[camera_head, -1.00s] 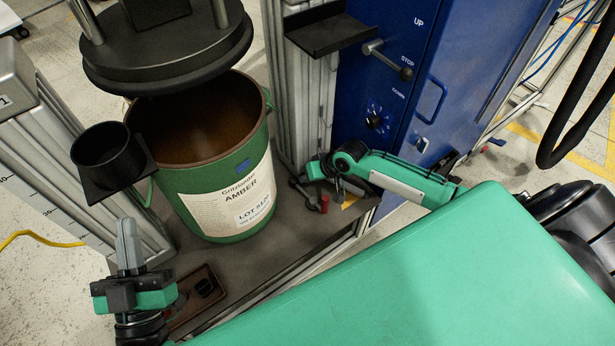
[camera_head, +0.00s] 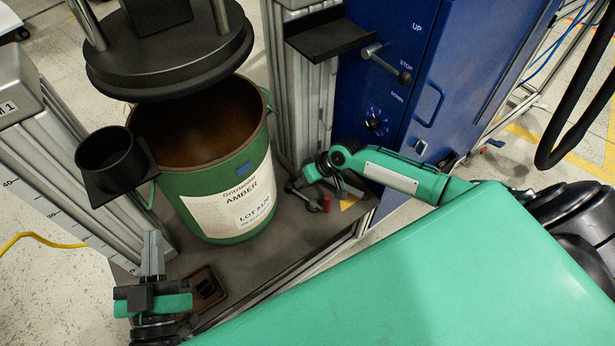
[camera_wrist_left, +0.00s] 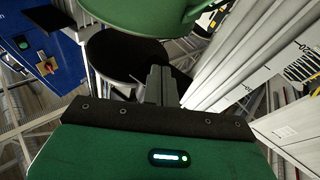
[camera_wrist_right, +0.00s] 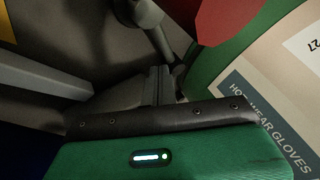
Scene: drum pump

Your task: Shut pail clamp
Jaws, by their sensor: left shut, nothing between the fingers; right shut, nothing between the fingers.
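The green pail (camera_head: 225,205) with the AMBER label stands upright and open on the dark platform. Beside its lower right side is a small grey metal lever (camera_head: 300,194) with a red grip (camera_head: 326,203), seemingly the clamp. The red part shows large at the top of the right wrist view (camera_wrist_right: 225,15), next to the pail's green wall. My right gripper (camera_wrist_right: 160,75) is shut and empty, close to these parts; whether it touches them I cannot tell. My left gripper (camera_head: 152,238) is shut and empty, low at the pail's left front; it also shows in the left wrist view (camera_wrist_left: 160,72).
A round black plate (camera_head: 170,75) hangs over the pail mouth. A black cup holder (camera_head: 108,155) juts out at the pail's left. A metal column (camera_head: 298,110) and blue cabinet (camera_head: 385,85) stand behind. A small brown tray (camera_head: 207,290) lies at the platform's front.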

